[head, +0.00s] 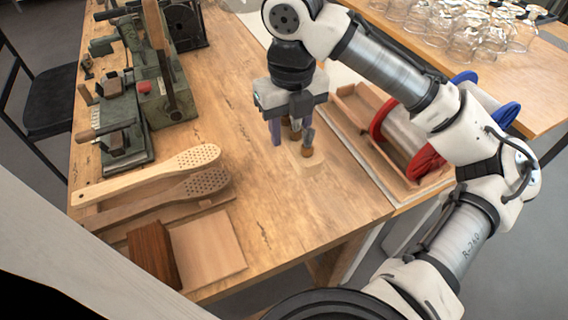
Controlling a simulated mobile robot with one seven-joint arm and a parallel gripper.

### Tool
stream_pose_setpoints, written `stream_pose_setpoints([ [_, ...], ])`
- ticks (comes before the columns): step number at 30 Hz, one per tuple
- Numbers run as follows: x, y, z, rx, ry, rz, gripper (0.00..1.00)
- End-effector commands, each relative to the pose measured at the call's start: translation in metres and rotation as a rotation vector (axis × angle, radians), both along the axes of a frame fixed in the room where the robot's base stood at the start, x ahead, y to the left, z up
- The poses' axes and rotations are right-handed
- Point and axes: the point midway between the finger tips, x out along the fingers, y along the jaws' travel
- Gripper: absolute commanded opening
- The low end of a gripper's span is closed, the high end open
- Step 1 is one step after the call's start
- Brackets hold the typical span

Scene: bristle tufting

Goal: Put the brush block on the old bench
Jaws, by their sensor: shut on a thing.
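My gripper (291,136) points down over the right part of the wooden bench (285,225). Its fingers are shut on a small brown wooden thing (296,133), mostly hidden between them. An orange-brown end (307,151) shows below the right finger, close to the bench top; I cannot tell whether it touches. Two perforated brush paddles, one pale (150,175) and one darker (160,196), lie at the left front. A dark brown block (152,255) and a pale flat board (208,244) lie beside them. I cannot tell which piece is the brush block.
Green metal tools (125,140) line the bench's left side. Clear glasses (468,40) stand on another table behind. The bench's middle is clear.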

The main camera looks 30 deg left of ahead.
Motion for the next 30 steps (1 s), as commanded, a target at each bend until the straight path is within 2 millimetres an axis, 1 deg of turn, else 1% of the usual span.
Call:
stream_pose_setpoints([
  [1,-0.001,0.000,-0.016,0.001,0.005,0.000,0.16],
  [3,0.000,-0.001,-0.034,0.001,0.003,-0.002,0.16],
  [6,0.000,-0.001,-0.059,-0.001,0.002,-0.003,0.16],
  [9,0.000,-0.001,-0.079,0.000,0.001,-0.001,0.16],
  [12,0.000,0.000,-0.091,0.000,0.000,-0.002,0.16],
  [16,0.000,0.000,-0.101,-0.001,-0.001,-0.003,0.16],
  [22,0.000,0.000,-0.128,0.000,0.000,-0.003,0.16],
  [25,0.000,0.000,-0.134,0.000,0.000,-0.002,0.16],
  [30,0.000,0.000,-0.134,0.001,-0.001,-0.001,0.16],
])
